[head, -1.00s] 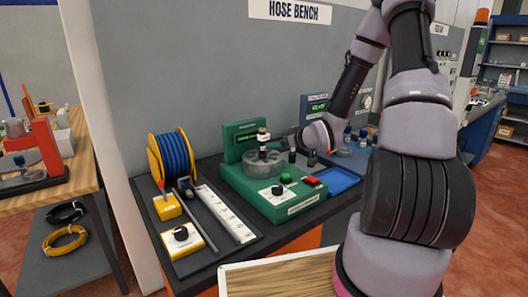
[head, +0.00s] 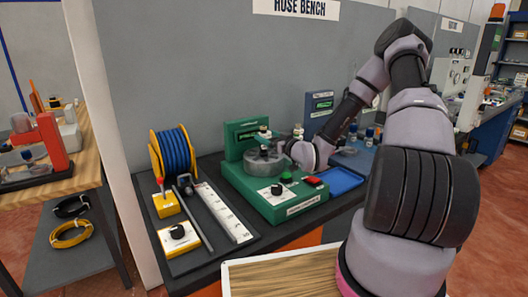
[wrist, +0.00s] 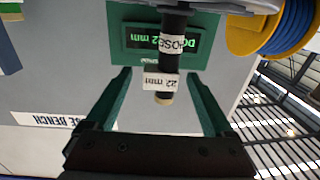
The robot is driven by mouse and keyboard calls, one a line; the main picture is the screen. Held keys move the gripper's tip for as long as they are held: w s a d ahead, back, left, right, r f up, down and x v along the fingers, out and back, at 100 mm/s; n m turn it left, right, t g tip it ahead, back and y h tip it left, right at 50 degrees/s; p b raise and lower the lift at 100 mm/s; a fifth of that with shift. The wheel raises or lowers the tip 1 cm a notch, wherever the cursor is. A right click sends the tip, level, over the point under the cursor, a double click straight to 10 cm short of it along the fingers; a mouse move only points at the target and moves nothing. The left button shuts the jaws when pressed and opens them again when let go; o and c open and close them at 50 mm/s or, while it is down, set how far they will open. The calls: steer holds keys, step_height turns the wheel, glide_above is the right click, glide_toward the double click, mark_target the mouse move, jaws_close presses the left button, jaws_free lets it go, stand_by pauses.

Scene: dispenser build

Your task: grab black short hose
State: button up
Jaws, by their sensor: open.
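A short black tube (wrist: 172,55), which looks like the black short hose, shows in the wrist view with white labels reading "DOSE" and "22 mm". Its pale end lies between the fingers, with gaps on both sides; I cannot tell its exact depth. My gripper (wrist: 158,74) is open, with one green finger on each side of the tube. In the head view the tube (head: 263,133) stands over the grey round holder (head: 263,161) of the green machine (head: 285,205). My wrist is just to its right, and the fingers are hard to make out there.
A blue hose reel (head: 174,152), a white ruler strip (head: 221,211) and a yellow knob box (head: 179,238) stand left of the machine. A blue tray (head: 340,180) lies to its right. Black coiled hose (head: 70,206) and yellow coiled hose (head: 70,234) lie on the lower left shelf.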

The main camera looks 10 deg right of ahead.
steer(key=x, duration=0.5)
steer(key=shift+f, duration=0.2)
jaws_close()
